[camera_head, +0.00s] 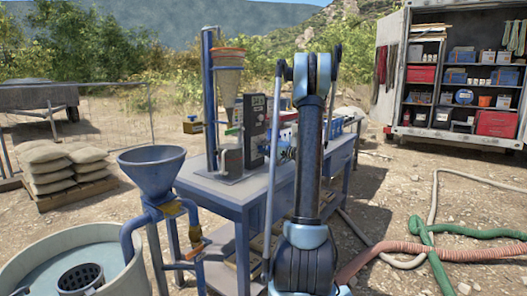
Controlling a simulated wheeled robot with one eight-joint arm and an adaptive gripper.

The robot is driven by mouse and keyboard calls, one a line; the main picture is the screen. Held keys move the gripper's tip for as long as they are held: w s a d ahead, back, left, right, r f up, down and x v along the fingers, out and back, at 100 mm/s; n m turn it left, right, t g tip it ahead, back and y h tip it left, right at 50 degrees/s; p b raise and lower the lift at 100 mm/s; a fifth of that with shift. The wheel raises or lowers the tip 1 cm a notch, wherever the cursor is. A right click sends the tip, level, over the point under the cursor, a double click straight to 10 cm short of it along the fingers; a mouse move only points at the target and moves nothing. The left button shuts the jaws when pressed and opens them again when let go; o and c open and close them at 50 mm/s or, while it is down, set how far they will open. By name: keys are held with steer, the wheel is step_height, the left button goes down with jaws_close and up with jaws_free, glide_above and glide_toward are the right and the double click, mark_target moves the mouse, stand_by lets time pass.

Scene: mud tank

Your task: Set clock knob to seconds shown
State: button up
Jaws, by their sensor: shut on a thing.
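A dark upright clock box (251,132) stands on the blue workbench (207,184). It has a small pale display (258,104) near its top, whose digits are too small to read surely. My arm rises in front of the bench, and my gripper (284,154) points left at the lower right of the box. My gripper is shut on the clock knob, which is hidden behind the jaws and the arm. The knob's setting cannot be seen.
A tall blue stand with a funnel (229,82) is left of the clock. A blue hopper (151,168) and a round tank (75,245) are at the front left. Hoses (450,250) lie at right. A shelved container (440,128) stands behind. Sandbags (62,165) sit at left.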

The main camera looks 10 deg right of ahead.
steer(key=shift+w+d, duration=0.1)
steer(key=shift+d, duration=0.05)
steer(key=o, duration=1)
steer(key=shift+f, duration=0.1)
steer(key=shift+c, duration=0.2)
steer(key=shift+o, duration=0.6)
steer(key=v, duration=1.2)
